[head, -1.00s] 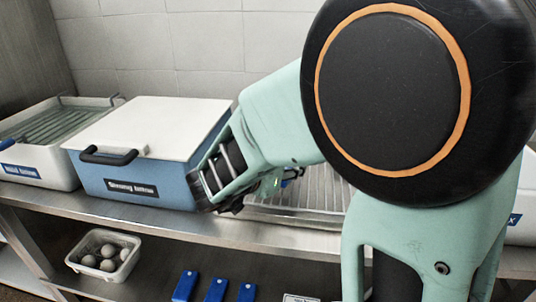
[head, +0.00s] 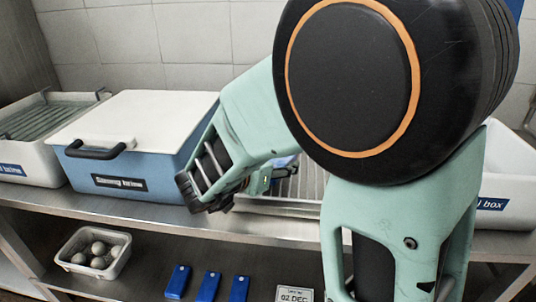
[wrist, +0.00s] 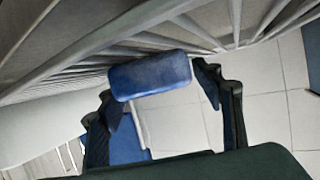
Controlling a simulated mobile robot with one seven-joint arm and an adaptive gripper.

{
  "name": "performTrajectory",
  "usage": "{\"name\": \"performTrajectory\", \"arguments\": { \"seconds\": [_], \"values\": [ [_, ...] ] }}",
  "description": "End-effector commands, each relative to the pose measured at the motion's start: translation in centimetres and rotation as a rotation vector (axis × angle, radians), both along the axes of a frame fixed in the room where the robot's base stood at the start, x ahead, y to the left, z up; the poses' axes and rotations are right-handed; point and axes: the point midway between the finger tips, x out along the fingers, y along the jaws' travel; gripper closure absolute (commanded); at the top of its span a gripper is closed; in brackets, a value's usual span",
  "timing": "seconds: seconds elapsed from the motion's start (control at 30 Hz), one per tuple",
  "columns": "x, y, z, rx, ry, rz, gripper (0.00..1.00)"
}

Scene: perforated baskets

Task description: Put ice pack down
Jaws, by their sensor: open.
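A blue ice pack (wrist: 150,75) with rounded ends shows in the wrist view, against the metal slats of a rack (wrist: 70,52). My gripper (wrist: 156,86) is open, with one finger on each side of the pack. A gap shows between the pack and the right finger; contact at the left finger is hard to tell. In the head view my gripper (head: 268,181) is over the slatted rack at the middle of the counter, mostly hidden by my arm. A small blue patch shows behind it there.
A blue box (head: 140,170) with a white lid stands left of my gripper. A white slatted tray (head: 30,160) is at far left, a white box (head: 505,185) at right. Below are a basket of grey balls (head: 70,268), three blue slabs (head: 209,287) and a date card (head: 294,294).

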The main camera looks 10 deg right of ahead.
Motion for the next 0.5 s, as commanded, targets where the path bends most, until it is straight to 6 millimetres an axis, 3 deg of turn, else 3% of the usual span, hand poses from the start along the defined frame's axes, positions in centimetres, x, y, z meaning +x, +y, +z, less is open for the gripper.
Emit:
{"name": "performTrajectory", "arguments": {
  "seconds": [0.17, 0.5],
  "values": [
    [-1.6, 1.5, 1.3, 0.002, -0.002, 0.003, 0.40],
    [-6.6, 5.8, 4.0, 0.001, -0.001, 0.004, 0.40]
  ]
}}
